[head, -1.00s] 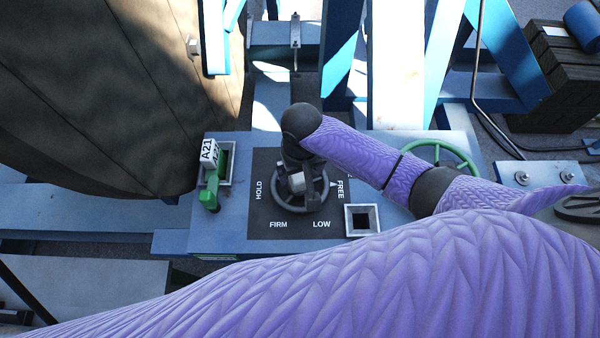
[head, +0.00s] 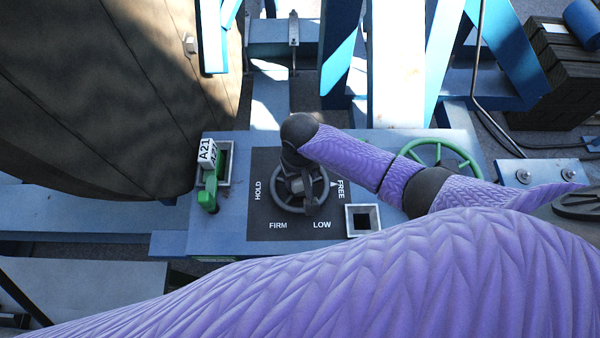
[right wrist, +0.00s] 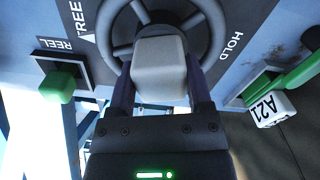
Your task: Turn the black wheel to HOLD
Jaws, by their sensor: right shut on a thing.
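The black wheel (head: 278,203) lies on a dark dial plate (head: 262,222) marked HOLD, FIRM, LOW and FREE. A small white triangle points at FREE, on the right side of the dial; HOLD is on the left. My right gripper (head: 300,185) comes down over the wheel's middle. In the right wrist view its fingers (right wrist: 158,78) stand on either side of a grey block (right wrist: 158,65) at the wheel's hub, shut on it. The wheel's rim (right wrist: 216,32) shows beyond them. My wrist hides the upper left of the wheel in the head view. My left gripper is out of view.
A green lever (head: 209,195) with an A21 tag (head: 207,150) stands left of the dial. A square socket (head: 363,220) is at its lower right. A green wheel (head: 470,160) sits behind my right arm. A large drum (head: 110,90) rises at the left.

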